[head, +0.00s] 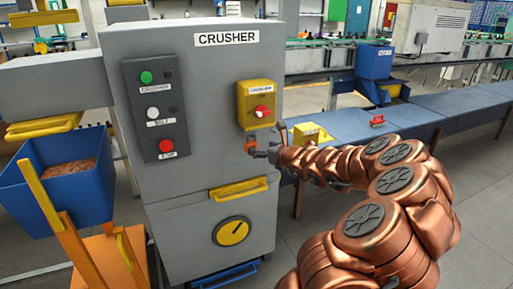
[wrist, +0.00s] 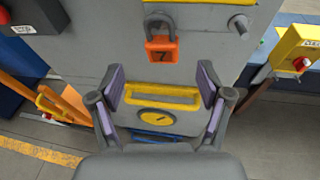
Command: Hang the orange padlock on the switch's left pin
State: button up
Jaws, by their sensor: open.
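The orange padlock (wrist: 161,49), marked 7, hangs upright with its grey shackle up, against the crusher's front just below the yellow switch box. It shows small in the head view (head: 251,138). The shackle appears to be at the switch's left pin, whose tip I cannot make out clearly. The right pin (wrist: 238,23) is bare. The yellow switch box (head: 257,103) has a red knob; only its lower edge shows in the wrist view. My gripper (wrist: 161,76) is open and empty, its fingers spread apart below the padlock in the wrist picture, not touching it.
The grey crusher cabinet (head: 180,60) has a button panel (head: 155,105) on the left, a yellow handle (head: 238,188) and a yellow dial (head: 231,231) below. A blue bin (head: 60,190) stands left. Another yellow switch box (wrist: 296,50) is on the right, beside the conveyor (head: 430,105).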

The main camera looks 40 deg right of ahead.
jog(key=shift+v, duration=2.7)
